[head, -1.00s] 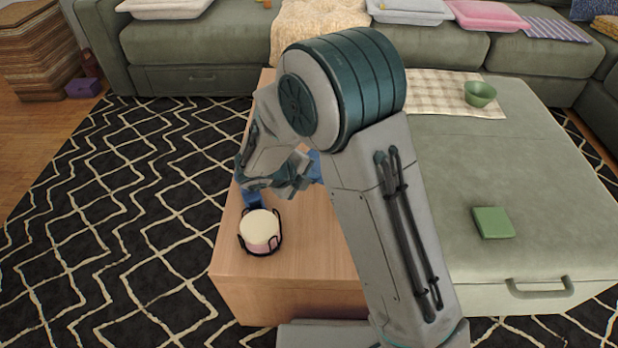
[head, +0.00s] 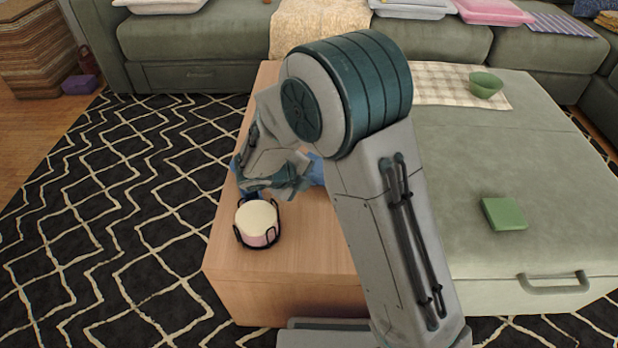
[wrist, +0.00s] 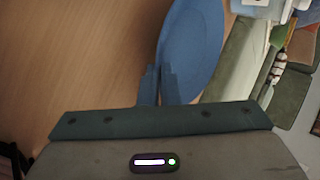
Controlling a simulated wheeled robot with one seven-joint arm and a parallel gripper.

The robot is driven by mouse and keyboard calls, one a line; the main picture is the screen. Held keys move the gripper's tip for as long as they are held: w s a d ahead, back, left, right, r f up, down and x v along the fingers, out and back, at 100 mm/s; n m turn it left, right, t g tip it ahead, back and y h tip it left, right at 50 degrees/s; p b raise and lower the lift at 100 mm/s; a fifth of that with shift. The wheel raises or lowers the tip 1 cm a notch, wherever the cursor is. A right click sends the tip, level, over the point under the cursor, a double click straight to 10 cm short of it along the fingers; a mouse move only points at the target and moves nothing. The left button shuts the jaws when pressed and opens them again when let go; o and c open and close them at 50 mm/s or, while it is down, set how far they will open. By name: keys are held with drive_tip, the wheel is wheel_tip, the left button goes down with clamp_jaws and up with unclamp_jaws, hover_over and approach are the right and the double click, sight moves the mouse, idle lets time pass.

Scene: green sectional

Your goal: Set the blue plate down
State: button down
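The blue plate (wrist: 196,45) fills the top middle of the wrist view, and its near rim lies between the two finger tips. My gripper (wrist: 160,72) is shut on that rim. In the head view my gripper (head: 272,186) is over the wooden table, just behind the candle. Only a patch of the blue plate (head: 316,171) shows there; my arm and gripper hide most of it. I cannot tell whether the plate touches the table (head: 290,255).
A cream candle in a black wire holder (head: 257,223) stands near the table's left edge. The green ottoman (head: 425,160) adjoins on the right, with a green bowl (head: 486,85) and a green block (head: 503,213). The table front is clear.

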drive_tip(key=shift+f, duration=0.5)
drive_tip(key=c, duration=1.6)
unclamp_jaws()
drive_tip(key=shift+o, duration=0.2)
drive_tip(key=shift+s+f, duration=0.1)
